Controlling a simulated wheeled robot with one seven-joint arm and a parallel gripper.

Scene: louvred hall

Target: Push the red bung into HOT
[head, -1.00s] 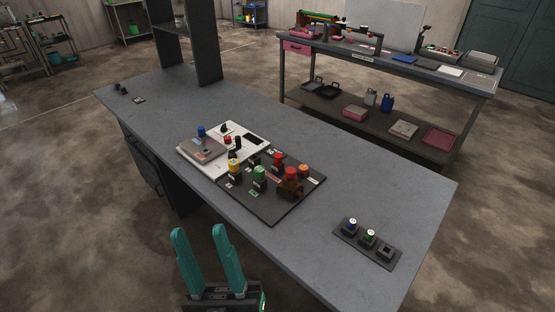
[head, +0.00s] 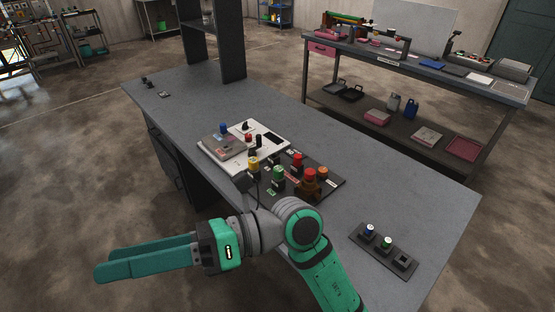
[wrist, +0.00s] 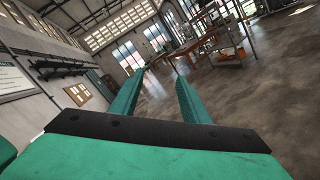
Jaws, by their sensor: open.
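Several coloured caps stand on a dark board (head: 336,187) at the middle of the bench in the head view. One red-topped piece (head: 297,160) stands near the back of the board. Another red top (head: 310,174) sits on a brown body near the front right. I cannot tell which is the red bung. Small labels lie by the pieces, too small to read, so I cannot pick out HOT. My gripper (head: 101,265) is open and empty, over the floor left of the bench's near edge and well apart from the board. It also shows in the wrist view (wrist: 161,75), pointing into the room.
A white panel (head: 272,138) with a grey box, blue knob and red button adjoins the board. A dark strip (head: 405,275) with blue- and green-topped pieces and an empty-looking square holder lies at the right. A second bench (head: 440,76) stands behind.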

